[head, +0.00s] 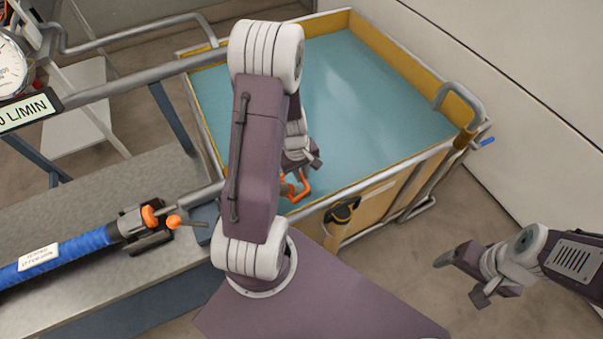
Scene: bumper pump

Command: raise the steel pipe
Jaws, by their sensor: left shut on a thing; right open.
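A grey steel pipe (207,195) runs up to the right from beside the hose coupling and passes behind my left arm, so its far end is hidden. I cannot tell whether it joins the orange handle. A second grey pipe (150,83) slopes higher up from the flow display toward the tank. My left gripper (298,178) is low over the tank's near edge, partly hidden by my arm. It appears shut on an orange handle (303,188). My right gripper (458,277) is open and empty at the lower right, over the floor.
A yellow-rimmed tank (352,22) holds blue-green water. A grey bench (110,290) carries a blue hose (75,247) ending in a coupling (133,221) with orange levers. A dial gauge (10,68) is at upper left. Floor right of the tank is clear up to the wall.

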